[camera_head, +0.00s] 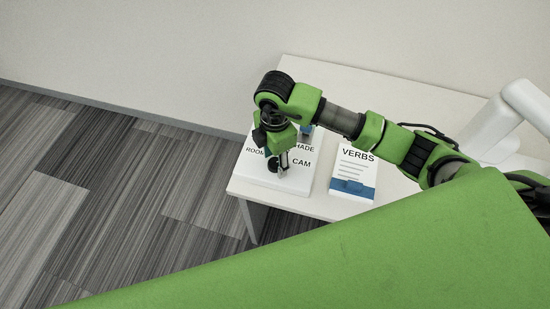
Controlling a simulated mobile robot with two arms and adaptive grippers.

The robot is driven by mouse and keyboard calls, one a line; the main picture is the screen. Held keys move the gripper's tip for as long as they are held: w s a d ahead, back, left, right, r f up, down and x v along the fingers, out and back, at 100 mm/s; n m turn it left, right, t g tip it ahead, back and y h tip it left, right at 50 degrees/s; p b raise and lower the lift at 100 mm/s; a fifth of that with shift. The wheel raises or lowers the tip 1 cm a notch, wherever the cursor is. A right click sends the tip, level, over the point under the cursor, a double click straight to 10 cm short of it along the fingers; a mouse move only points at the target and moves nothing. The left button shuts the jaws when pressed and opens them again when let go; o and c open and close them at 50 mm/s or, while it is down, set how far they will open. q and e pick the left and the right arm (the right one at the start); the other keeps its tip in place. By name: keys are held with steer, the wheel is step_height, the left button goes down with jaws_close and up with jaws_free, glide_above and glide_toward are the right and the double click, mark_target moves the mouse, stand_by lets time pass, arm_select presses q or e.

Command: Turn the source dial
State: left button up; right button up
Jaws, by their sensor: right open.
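The gripper and wrist hide the middle of the panel. My left gripper is not in view.
A card headed "VERBS" (355,168) with a blue lower band lies right of the panel on the white table (330,208). The table's front left corner is near the panel. A wall stands behind; striped carpet (120,185) lies free to the left.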

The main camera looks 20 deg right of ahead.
mark_target(275, 163)
step_height(275, 163, up, 12)
stand_by(0.5)
stand_by(0.4)
